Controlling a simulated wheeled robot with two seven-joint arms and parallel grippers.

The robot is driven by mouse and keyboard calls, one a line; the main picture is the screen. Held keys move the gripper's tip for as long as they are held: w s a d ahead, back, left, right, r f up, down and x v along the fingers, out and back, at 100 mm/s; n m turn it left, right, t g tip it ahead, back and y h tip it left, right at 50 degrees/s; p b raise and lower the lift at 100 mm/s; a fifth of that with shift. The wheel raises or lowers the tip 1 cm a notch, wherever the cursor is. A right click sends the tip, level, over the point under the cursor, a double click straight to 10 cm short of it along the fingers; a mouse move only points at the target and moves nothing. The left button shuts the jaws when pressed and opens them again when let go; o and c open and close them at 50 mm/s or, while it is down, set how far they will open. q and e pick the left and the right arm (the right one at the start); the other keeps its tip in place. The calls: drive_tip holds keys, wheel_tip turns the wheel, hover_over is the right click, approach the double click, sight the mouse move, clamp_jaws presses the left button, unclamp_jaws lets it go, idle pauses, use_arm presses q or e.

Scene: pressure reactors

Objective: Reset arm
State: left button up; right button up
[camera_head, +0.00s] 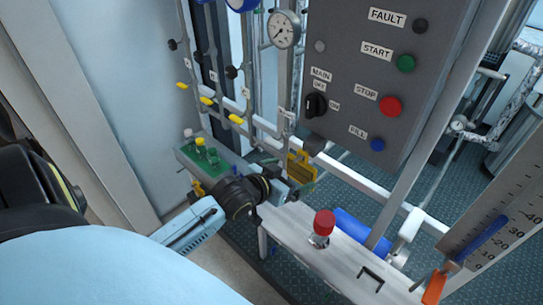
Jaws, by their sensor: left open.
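My left gripper (294,190) is at the end of my arm, which comes in from the lower left. It is open and points right, in front of the pipe rack, with nothing visible between its fingers. My right gripper is not in the picture. A grey control panel (345,70) hangs above and to the right of the left gripper. It carries a green START button (406,63), a red STOP button (390,106), a blue FILL button (377,144) and a black MAIN switch (315,104).
A white ledge (350,268) with a red-capped fitting (323,224) lies right of the gripper. A green tray (201,169) with small bottles sits behind my arm. Yellow-handled valves (207,101) and a gauge (284,29) are above. A level scale (500,225) stands at right.

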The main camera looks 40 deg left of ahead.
use_arm(q)
drive_tip(key=v, duration=0.8)
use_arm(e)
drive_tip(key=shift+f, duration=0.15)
use_arm(q)
drive_tip(key=shift+w, duration=0.1)
drive_tip(key=s+f+g+b, duration=0.2)
drive_tip(key=s+f, duration=0.1)
drive_tip(key=f, duration=1)
drive_tip(key=s+a+f+g+y+b, duration=0.1)
drive_tip(key=s+f+g+b, duration=0.2)
drive_tip(key=f, duration=1)
drive_tip(key=s+f+g+b, duration=0.15)
drive_tip(key=s+f, duration=0.25)
drive_tip(key=f, duration=0.9)
drive_tip(key=s+d+f+m+g+b, duration=0.1)
drive_tip(key=s+d+f+g+b, duration=0.2)
drive_tip(key=s+f, duration=0.7)
drive_tip(key=s+d+f+g+b, duration=0.3)
drive_tip(key=s+f, duration=0.8)
drive_tip(key=s, duration=0.3)
drive_tip(key=shift+s+f+m, duration=0.2)
drive_tip(key=shift+f+m, duration=0.05)
drive_tip(key=shift+m, duration=0.15)
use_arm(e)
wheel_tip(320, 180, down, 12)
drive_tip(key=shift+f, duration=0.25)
